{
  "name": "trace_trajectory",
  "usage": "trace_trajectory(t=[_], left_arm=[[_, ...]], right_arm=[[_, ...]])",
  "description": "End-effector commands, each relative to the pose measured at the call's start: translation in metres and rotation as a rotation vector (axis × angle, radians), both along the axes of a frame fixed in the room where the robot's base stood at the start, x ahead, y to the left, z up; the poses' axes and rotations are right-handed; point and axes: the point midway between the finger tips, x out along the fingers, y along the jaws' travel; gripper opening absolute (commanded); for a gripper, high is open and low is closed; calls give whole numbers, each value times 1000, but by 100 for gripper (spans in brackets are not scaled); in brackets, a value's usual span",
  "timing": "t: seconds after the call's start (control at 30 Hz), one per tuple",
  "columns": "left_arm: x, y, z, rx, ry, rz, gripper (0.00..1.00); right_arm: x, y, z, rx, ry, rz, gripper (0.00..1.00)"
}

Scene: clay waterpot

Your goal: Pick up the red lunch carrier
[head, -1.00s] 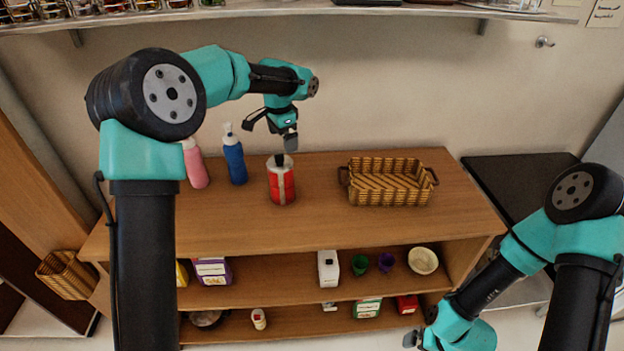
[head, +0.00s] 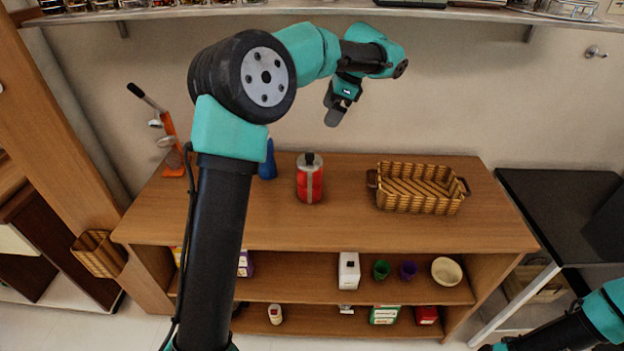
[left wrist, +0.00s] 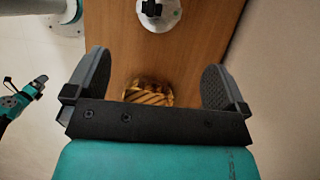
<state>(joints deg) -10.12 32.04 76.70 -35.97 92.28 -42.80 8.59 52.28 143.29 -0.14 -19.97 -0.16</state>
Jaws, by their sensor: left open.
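The red lunch carrier (head: 310,183) stands upright on the wooden shelf top, left of the basket. It is red with a pale lid and a dark handle on top. My left gripper (head: 338,108) is above and slightly right of it in the head view, apart from it and empty. In the left wrist view my left gripper (left wrist: 157,82) has its fingers wide apart. The carrier's pale lid and black handle (left wrist: 158,10) show at the top edge there, beyond the fingers. A small part of my right arm (left wrist: 14,102) shows at the left; its jaws are too small to read.
A wicker basket (head: 420,188) sits on the shelf top to the right. A blue bottle (head: 267,160) stands left of the carrier, partly behind my left arm. A wall shelf (head: 450,14) runs above. The front of the shelf top is clear.

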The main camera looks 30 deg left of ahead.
Motion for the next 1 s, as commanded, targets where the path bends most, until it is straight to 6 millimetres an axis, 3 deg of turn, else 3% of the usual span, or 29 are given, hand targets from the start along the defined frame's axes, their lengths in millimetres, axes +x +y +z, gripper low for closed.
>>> trace_trajectory(t=[0.17,0.7,1.0], left_arm=[[-3,5,-13,0,2,1,100],[-20,35,-96,-1,2,2,100],[-23,41,-113,-1,0,0,100]], right_arm=[[0,0,0,0,0,0,100],[0,0,0,0,0,0,100],[0,0,0,0,0,0,100]])
